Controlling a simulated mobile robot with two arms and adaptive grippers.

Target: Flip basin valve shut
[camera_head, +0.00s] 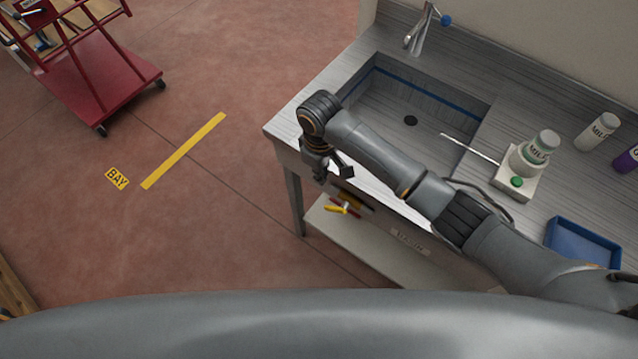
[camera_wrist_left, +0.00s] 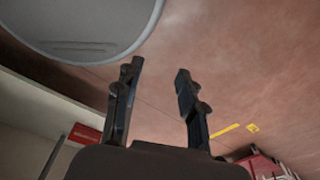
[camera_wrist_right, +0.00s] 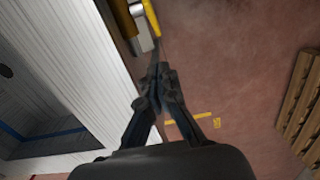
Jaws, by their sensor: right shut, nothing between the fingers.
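The basin valve shows in the head view as a small yellow lever (camera_head: 341,209) with some red beside it, below the front edge of the sink bench and above its lower shelf. In the right wrist view the yellow lever (camera_wrist_right: 152,17) lies at the top, beside a metal body (camera_wrist_right: 141,30). My right gripper (camera_head: 335,172) is at the bench's front edge, above the valve in the picture. Its fingertips (camera_wrist_right: 159,72) are together and empty, pointing toward the lever with a gap in the picture. My left gripper (camera_wrist_left: 157,73) is open and empty over the floor.
The sink basin (camera_head: 397,105) has a tap (camera_head: 421,30) with a blue knob. On the bench at right are a scale-like stand with a bottle (camera_head: 534,152), a white bottle (camera_head: 597,131) and a blue tray (camera_head: 583,242). A red cart (camera_head: 100,82) stands far left; the floor between is clear.

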